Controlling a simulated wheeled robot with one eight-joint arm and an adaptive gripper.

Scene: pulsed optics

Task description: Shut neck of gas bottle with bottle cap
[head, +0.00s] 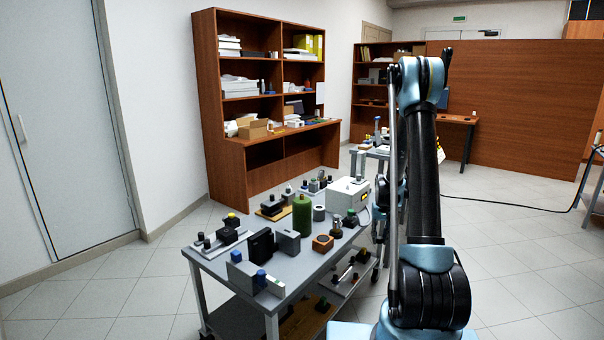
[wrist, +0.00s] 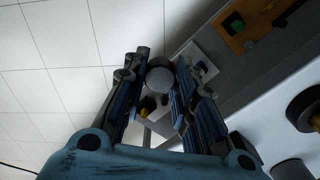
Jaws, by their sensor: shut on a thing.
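The green gas bottle (head: 302,216) stands upright on the grey cart among several devices in the head view. Its neck is too small there to tell its state. In the wrist view my gripper (wrist: 160,64) is shut on a round, pale grey piece, which looks like the bottle cap (wrist: 160,78). The cap sits between the fingertips with its round face showing. I cannot make out the gas bottle in the wrist view. In the head view my gripper cannot be made out; my raised arm covers that area.
The cart top (head: 207,263) is crowded with black mounts, grey blocks and a white box (head: 347,197). A lower shelf holds more parts. A brown board (wrist: 250,31) with a green knob shows in the wrist view. Tiled floor (wrist: 50,50) is clear at its left.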

